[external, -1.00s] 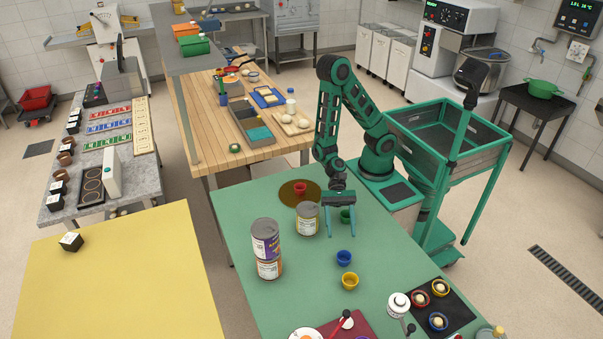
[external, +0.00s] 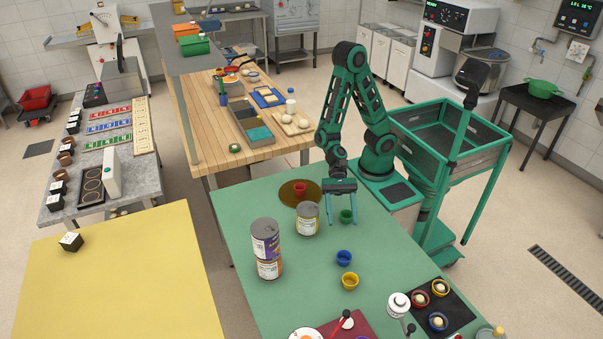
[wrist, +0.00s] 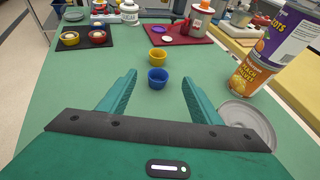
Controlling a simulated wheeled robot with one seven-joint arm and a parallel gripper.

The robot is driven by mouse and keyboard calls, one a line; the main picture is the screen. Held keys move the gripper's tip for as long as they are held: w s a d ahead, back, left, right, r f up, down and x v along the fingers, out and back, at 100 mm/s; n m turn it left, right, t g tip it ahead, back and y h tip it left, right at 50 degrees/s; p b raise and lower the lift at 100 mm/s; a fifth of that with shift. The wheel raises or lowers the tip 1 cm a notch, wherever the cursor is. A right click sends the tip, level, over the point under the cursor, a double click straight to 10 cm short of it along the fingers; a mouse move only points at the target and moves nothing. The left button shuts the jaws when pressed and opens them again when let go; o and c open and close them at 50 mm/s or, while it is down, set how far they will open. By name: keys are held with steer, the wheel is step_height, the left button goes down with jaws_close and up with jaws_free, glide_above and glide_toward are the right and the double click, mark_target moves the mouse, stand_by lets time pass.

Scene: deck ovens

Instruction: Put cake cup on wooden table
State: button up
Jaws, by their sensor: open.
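In the wrist view, the blue cup (wrist: 157,79) and yellow cup (wrist: 158,56) show beyond my open fingers (wrist: 159,74); the green cup is not visible there. The wooden table (external: 182,95) stands behind.
Stacked cans (external: 266,250) and a yellow-labelled can (external: 307,219) stand left of my gripper. A black tray (external: 458,312) holds filled cups. The wooden table carries a grey divided bin (external: 262,140) and boards; its front left area is clearer.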

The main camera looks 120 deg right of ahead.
step_height(320, 180, up, 7)
steer(key=m+g+h, duration=0.4)
steer(key=m+h, duration=0.4)
steer(key=m, duration=2.8)
glide_above(343, 260)
steer(key=s+d, duration=0.1)
steer(key=d, duration=0.2)
steer(key=f, duration=0.9)
steer(key=shift+a+f, duration=0.2)
steer(key=shift+a, duration=0.05)
steer(key=shift+t, duration=0.3)
steer(key=shift+x, duration=3)
steer(key=shift+w+a, duration=0.1)
steer(key=c, duration=1.1)
